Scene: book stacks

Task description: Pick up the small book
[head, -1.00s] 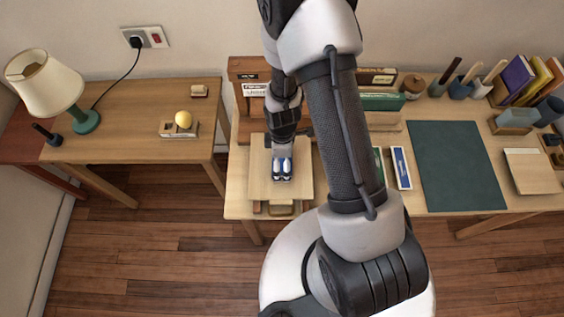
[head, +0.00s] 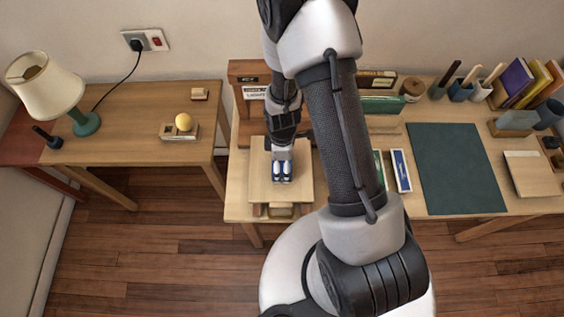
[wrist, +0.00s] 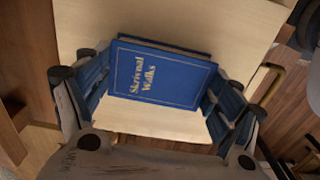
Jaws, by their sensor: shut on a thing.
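The small book is blue with gold lettering and a thin gold border (wrist: 160,78). In the wrist view it lies between the two fingers of my gripper (wrist: 158,92), over a pale wooden board (wrist: 160,122). The fingers are shut on its left and right edges. In the head view my gripper (head: 282,170) points down over the same board (head: 301,188) at the left end of the right-hand desk. The book is mostly hidden there behind the fingers. I cannot tell whether the book touches the board.
A small wooden shelf with a sign (head: 254,91) stands just behind the board. A dark green mat (head: 455,168) covers the desk's middle. A blue-and-white box (head: 401,170) lies left of it.

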